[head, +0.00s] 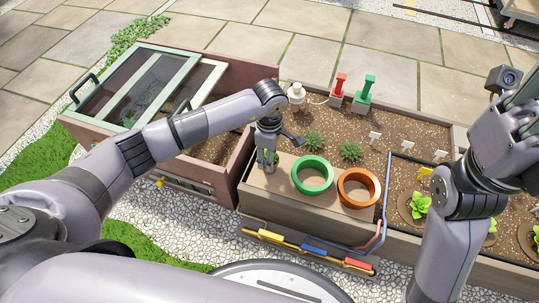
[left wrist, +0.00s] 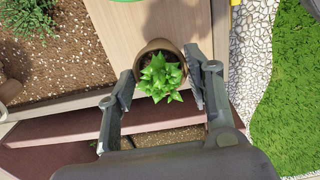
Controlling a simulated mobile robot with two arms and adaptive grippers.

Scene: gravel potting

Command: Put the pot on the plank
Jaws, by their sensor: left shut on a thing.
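A small brown pot (left wrist: 152,46) with a bright green leafy plant sits between the fingers of my left gripper (left wrist: 161,88) in the left wrist view. The fingers are shut on its sides. In the head view my left gripper (head: 267,158) points down over the left end of the light wooden plank (head: 262,182) and mostly hides the pot. The plank also shows beneath the pot in the left wrist view (left wrist: 187,20). I cannot tell whether the pot touches it. My right arm is at the right edge; its fingers cannot be made out.
A green ring (head: 312,187) and an orange ring (head: 371,187) occupy the plank's middle and right. The cold frame (head: 140,88) stands left. Spiky plants (head: 315,140) grow in the soil behind. A rail with coloured handles (head: 314,249) runs along the front.

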